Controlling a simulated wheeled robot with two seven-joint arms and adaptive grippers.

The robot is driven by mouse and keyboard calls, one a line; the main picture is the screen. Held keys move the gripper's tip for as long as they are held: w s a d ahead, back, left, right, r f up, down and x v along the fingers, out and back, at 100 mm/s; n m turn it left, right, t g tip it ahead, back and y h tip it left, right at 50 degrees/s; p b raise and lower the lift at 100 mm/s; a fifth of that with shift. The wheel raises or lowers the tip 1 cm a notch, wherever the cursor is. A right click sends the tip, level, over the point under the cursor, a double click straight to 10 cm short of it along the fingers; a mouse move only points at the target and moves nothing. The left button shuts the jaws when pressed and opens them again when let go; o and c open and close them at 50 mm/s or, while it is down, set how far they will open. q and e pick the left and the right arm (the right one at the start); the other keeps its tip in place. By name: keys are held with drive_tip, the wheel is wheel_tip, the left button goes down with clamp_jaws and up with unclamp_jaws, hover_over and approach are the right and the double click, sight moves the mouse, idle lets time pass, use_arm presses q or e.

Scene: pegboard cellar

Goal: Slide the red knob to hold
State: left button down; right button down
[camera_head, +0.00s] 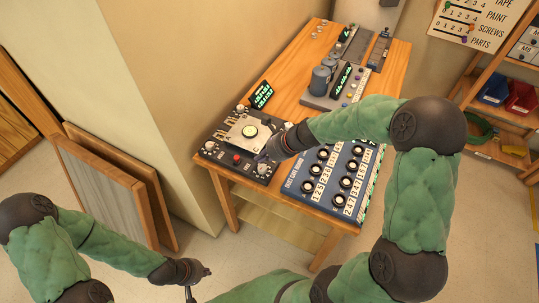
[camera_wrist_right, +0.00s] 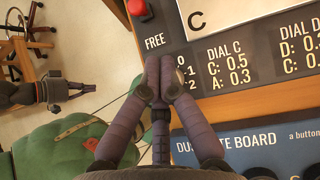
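The red knob (camera_head: 237,158) sits on the dark instrument panel (camera_head: 213,149) at the left end of the table. In the right wrist view the red knob (camera_wrist_right: 138,8) is cut by the top edge, above the printed word FREE. The hold marking is not readable in either view. My right gripper (camera_head: 262,156) is over the panel's right part, to the right of the knob. In the wrist view its fingertips (camera_wrist_right: 159,76) are together over the panel's edge, below the knob and apart from it, with nothing visible between them. My left gripper (camera_head: 199,281) is open and empty, low in front of the table.
The blue duplicate board (camera_head: 293,184) lies to the right. Grey cylinders (camera_head: 321,80) stand farther back. A wall rises behind the panel; framed boards (camera_head: 100,185) lean at left.

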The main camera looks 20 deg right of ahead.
sight(240, 161)
drive_tip(key=w+a+f, duration=0.2)
drive_tip(key=shift+w+a+b, duration=0.2)
drive_tip(key=shift+a+b, duration=0.1)
drive_tip(key=shift+b, duration=0.05)
drive_tip(key=shift+w+a+f, duration=0.15)
drive_tip(key=shift+w+a, duration=0.4)
drive_tip(key=shift+w+a+p, duration=0.8)
drive_tip(key=shift+w+a, duration=0.2)
drive_tip(key=shift+w, duration=0.25)
drive_tip(key=shift+w+a, duration=0.2)
drive_tip(key=shift+w, duration=0.1)
